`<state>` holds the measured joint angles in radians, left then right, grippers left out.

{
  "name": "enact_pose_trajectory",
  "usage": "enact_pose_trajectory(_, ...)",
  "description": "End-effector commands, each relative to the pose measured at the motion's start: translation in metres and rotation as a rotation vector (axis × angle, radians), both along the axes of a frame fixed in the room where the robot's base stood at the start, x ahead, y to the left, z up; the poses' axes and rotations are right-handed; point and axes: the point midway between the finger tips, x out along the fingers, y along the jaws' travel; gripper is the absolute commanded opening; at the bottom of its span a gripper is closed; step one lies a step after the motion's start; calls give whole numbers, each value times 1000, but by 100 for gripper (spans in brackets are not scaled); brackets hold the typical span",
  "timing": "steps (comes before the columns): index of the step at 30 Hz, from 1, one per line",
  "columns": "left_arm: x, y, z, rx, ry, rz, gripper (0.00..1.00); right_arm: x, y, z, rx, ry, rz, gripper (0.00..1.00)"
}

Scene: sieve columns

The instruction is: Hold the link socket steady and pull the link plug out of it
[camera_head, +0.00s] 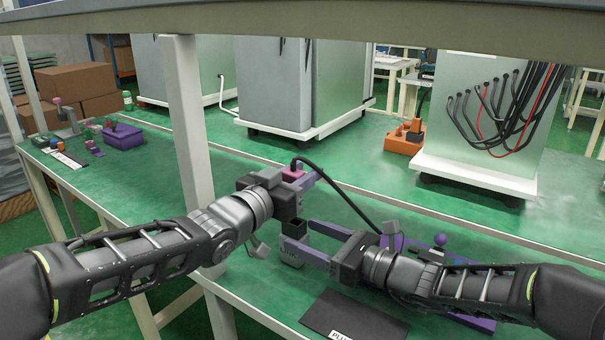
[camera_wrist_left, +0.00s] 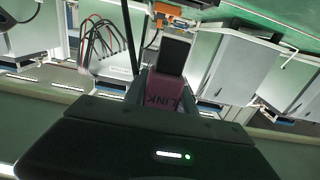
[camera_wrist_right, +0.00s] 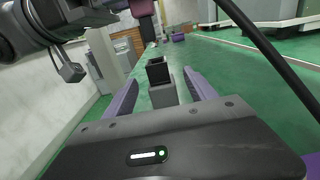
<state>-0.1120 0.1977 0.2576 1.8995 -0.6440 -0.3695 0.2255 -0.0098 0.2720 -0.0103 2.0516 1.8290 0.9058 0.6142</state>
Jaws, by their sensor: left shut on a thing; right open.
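The link plug (camera_head: 292,174) is a magenta block with a black cable. In the left wrist view the plug (camera_wrist_left: 176,95) shows the word LINK and a black end. My left gripper (camera_head: 306,180) is shut on it, above and apart from the socket. The link socket (camera_head: 291,254) is a grey labelled block with a black open top, upright on the green bench. In the right wrist view the socket (camera_wrist_right: 161,92) stands between the purple fingers of my right gripper (camera_wrist_right: 160,80). That gripper is open, with gaps visible beside the socket.
A dark mat (camera_head: 345,315) with partly hidden lettering lies at the bench's front edge. The black cable (camera_head: 345,195) arches over the bench behind my right gripper. A white post (camera_head: 188,140) rises left of centre. A purple block (camera_head: 122,136) and small items sit at the far left.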

Motion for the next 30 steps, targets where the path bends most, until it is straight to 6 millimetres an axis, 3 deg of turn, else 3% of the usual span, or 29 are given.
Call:
enact_pose_trajectory(6,0,0,0,-1,-1,0,0,-27,-39,0,-1,0,-4,65)
enact_pose_trajectory(12,0,0,0,-1,-1,0,0,-44,-62,0,0,0,-2,65)
enact_pose_trajectory(30,0,0,0,-1,-1,0,0,-48,-66,0,1,1,0,65)
